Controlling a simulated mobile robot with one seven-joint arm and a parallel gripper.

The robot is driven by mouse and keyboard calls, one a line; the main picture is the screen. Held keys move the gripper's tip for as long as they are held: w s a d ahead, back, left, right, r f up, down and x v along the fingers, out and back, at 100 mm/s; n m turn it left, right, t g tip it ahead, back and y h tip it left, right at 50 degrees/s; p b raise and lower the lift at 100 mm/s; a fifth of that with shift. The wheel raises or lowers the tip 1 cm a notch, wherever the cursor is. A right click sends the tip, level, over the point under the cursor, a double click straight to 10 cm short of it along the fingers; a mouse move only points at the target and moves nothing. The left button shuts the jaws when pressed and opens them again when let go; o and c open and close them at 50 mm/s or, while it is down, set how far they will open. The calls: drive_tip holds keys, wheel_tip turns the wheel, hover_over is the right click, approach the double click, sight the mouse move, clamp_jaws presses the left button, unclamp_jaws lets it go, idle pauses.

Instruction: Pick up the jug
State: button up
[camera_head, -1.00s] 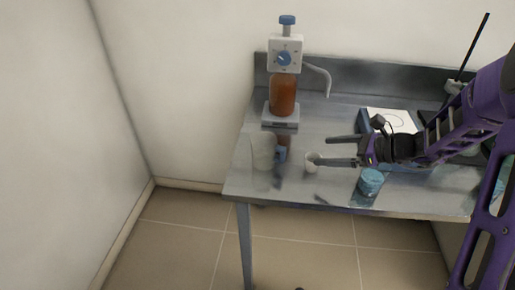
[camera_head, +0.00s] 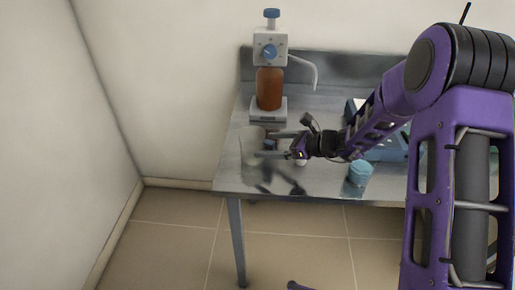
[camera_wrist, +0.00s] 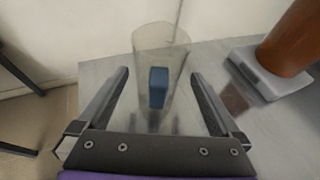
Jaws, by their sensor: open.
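The jug (camera_head: 250,150) is a clear, pale vessel standing upright near the left front of the metal table. In the wrist view the jug (camera_wrist: 160,45) is straight ahead, with a blue part (camera_wrist: 158,88) on its near side, which looks like a handle. My gripper (camera_head: 268,144) is at the jug's right side in the head view, fingers pointing left toward it. In the wrist view my gripper (camera_wrist: 160,75) is open, with the blue part between its fingers. I cannot tell whether either finger touches it.
A brown bottle (camera_head: 269,90) with a dispenser head stands on a white base behind the jug. A blue-lidded container (camera_head: 360,173) is to the right. The table's front-left corner is near the jug.

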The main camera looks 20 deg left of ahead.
sight(257, 145)
drive_tip(key=x, duration=0.4)
drive_tip(key=shift+a+f, duration=0.2)
drive_tip(key=shift+a, duration=0.05)
drive_tip(key=shift+c, duration=0.3)
drive_tip(key=c, duration=1.1)
wheel_tip(257, 145, up, 10)
drive_tip(key=p, duration=0.1)
